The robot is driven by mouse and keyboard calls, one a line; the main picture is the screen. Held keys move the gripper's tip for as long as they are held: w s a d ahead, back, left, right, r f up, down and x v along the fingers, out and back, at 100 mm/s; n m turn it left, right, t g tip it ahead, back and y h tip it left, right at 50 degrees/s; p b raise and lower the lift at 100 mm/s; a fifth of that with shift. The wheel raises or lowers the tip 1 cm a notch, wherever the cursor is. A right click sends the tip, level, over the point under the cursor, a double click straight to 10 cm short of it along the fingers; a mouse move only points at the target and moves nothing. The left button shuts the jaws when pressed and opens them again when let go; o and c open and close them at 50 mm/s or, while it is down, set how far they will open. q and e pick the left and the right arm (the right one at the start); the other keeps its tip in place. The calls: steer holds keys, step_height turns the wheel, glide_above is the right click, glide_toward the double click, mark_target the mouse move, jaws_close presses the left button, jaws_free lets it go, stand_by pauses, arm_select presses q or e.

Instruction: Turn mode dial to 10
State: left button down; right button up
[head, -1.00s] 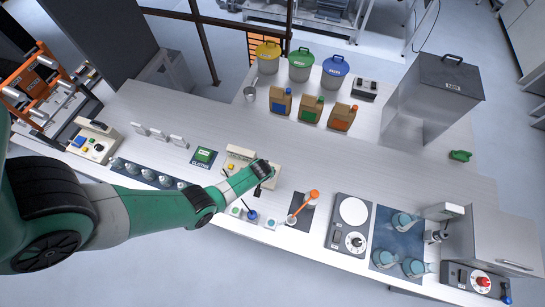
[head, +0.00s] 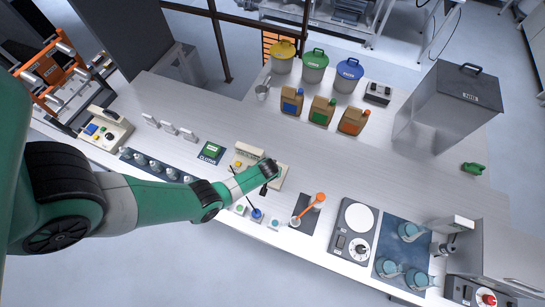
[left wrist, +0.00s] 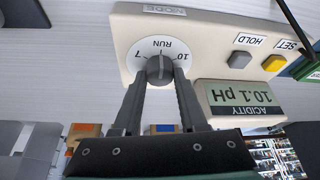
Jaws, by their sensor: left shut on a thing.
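The mode dial (left wrist: 160,68) is a grey knob on a white disc marked 7, RUN and 10, on a cream meter (left wrist: 215,35) labelled MODE. My left gripper (left wrist: 160,80) is shut on the knob, one finger on each side. A thin mark on the knob appears to point at RUN, between 7 and 10. The meter's display (left wrist: 240,97) reads 10.1 pH under ACIDITY. In the head view, my left gripper (head: 268,180) is at the cream meter (head: 248,156) and hides the dial. My right gripper is not in view.
The grey HOLD button (left wrist: 239,60) and yellow SET button (left wrist: 274,63) sit beside the dial. A hotplate (head: 354,231) is farther right.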

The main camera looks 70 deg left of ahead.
arm_select(q)
steer(key=m, duration=0.2)
steer(key=shift+s+m+t+h+p, duration=0.1)
steer(key=shift+m+t+h+p, duration=0.2)
steer(key=shift+m+t+h, duration=0.1)
steer(key=m, duration=0.2)
steer(key=shift+a+m+t+h, duration=0.1)
steer(key=shift+m+t+h, duration=0.2)
steer(key=shift+t+h, duration=0.1)
steer(key=m+h, duration=0.1)
steer(key=m, duration=0.1)
steer(key=shift+a+m, duration=0.1)
steer(key=shift+m, duration=0.2)
steer(key=shift+m+h+b, duration=0.7)
steer(key=shift+m+b, duration=0.25)
steer(key=shift+m, duration=1.05)
steer(key=shift+c, duration=2.2)
jaws_free()
